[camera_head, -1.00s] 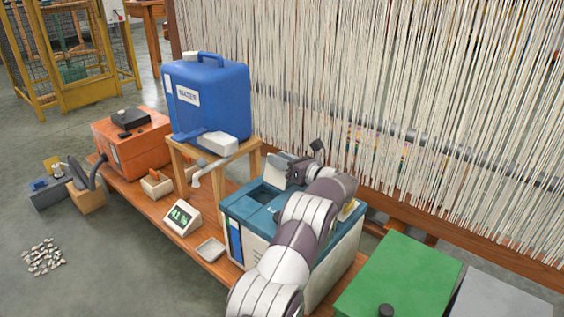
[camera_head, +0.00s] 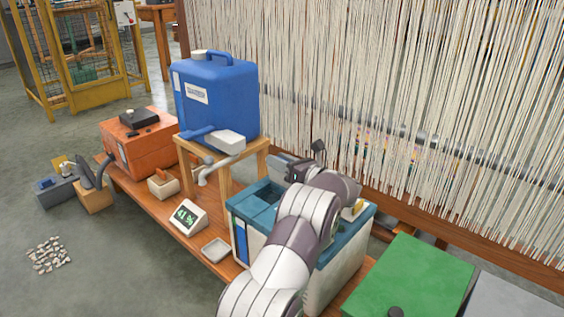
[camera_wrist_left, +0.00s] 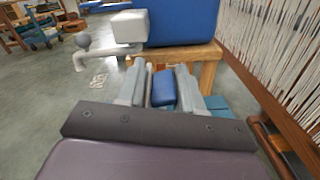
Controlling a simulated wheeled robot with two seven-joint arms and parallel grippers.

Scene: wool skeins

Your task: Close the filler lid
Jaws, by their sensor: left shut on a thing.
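The teal-topped white machine (camera_head: 338,262) stands on the bench, with a recess (camera_head: 262,194) in its top at the left. My left gripper (camera_head: 290,172) is over the back of this top, its tips partly hidden by my own arm. In the left wrist view my left gripper (camera_wrist_left: 160,85) has its two grey fingers close together with a blue piece (camera_wrist_left: 163,92) between them. I take this to be the filler lid; its outline is mostly hidden. My right gripper is out of view.
The blue water tank (camera_head: 215,95) stands on a wooden stand (camera_head: 229,173) just left of the machine, its tap hanging over the bench. A display (camera_head: 188,217) and small tray (camera_head: 215,250) sit in front. Hanging yarn (camera_head: 400,100) is close behind. A green box (camera_head: 415,275) is at right.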

